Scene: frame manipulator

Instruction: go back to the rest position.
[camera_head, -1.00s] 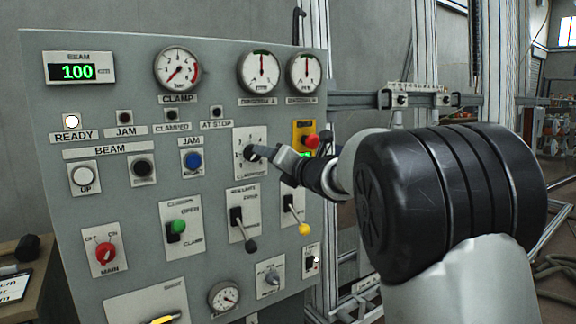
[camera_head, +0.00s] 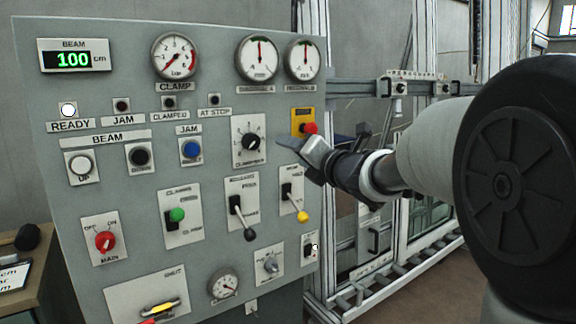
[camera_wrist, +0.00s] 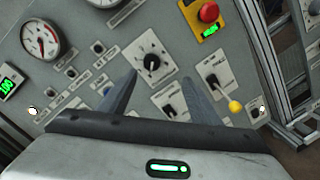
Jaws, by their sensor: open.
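My gripper (camera_head: 292,147) is in front of the right part of the grey control panel (camera_head: 120,222), just right of the black rotary selector (camera_head: 250,142). In the wrist view its two fingers (camera_wrist: 160,98) are apart with nothing between them. The selector knob (camera_wrist: 152,62) shows beyond the fingertips, clear of them. My arm reaches in from the right side of the head view.
The panel carries a red emergency button (camera_head: 310,128), a yellow-tipped lever (camera_head: 301,215), a black lever (camera_head: 249,234) and a red main switch (camera_head: 105,241). A metal frame (camera_head: 372,85) stands behind my arm. A table (camera_head: 38,290) is at lower left.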

